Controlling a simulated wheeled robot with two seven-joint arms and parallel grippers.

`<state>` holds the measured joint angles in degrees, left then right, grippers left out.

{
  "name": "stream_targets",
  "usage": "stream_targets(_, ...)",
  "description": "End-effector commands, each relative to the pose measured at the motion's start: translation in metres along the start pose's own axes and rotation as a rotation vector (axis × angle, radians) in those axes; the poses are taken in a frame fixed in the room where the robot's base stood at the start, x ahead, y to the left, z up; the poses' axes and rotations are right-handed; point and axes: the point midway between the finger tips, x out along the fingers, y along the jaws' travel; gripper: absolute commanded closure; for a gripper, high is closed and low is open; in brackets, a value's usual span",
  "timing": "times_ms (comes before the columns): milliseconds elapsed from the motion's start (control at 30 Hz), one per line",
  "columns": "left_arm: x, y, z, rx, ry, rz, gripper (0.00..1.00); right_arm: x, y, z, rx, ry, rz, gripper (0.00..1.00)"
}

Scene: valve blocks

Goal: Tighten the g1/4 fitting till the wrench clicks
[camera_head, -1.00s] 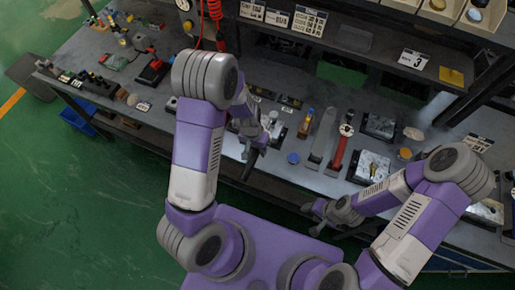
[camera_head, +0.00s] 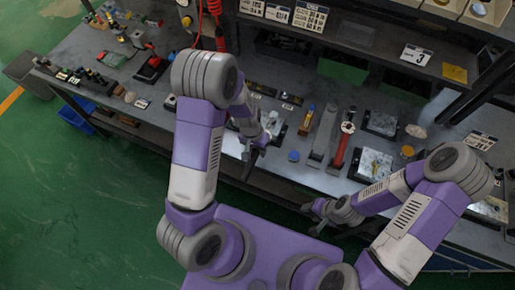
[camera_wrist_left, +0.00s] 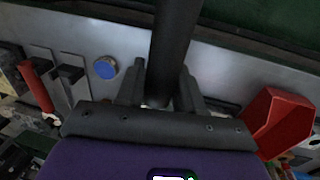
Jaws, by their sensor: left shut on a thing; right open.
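My left gripper (camera_head: 254,146) is shut on a dark bar-shaped handle (camera_wrist_left: 174,50), which looks like the wrench's. In the left wrist view the thick black handle stands between the two fingers (camera_wrist_left: 160,98) and runs up out of the picture. In the head view it hangs over the bench's front edge. A silvery valve block (camera_head: 275,124) lies just right of my left gripper. The g1/4 fitting and the wrench's working end are hidden or too small to make out. My right gripper (camera_head: 318,210) is open and empty, low in front of the bench.
A blue round cap (camera_head: 294,156) lies near the bench's front edge, also in the left wrist view (camera_wrist_left: 107,67). A red-handled tool (camera_head: 343,147) lies right of it. More metal blocks (camera_head: 375,164) sit further right. A red block (camera_wrist_left: 280,122) is at the wrist view's right.

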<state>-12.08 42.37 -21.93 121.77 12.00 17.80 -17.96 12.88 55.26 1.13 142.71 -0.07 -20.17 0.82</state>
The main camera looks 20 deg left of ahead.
Motion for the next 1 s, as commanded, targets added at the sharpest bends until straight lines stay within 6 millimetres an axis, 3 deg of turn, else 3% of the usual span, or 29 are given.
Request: stream_targets(1000,0.015,-0.003,-0.001,0.003,0.002,0.0,1.0,0.013,0.005,-0.001,0.0,0.0,0.0,0.49)
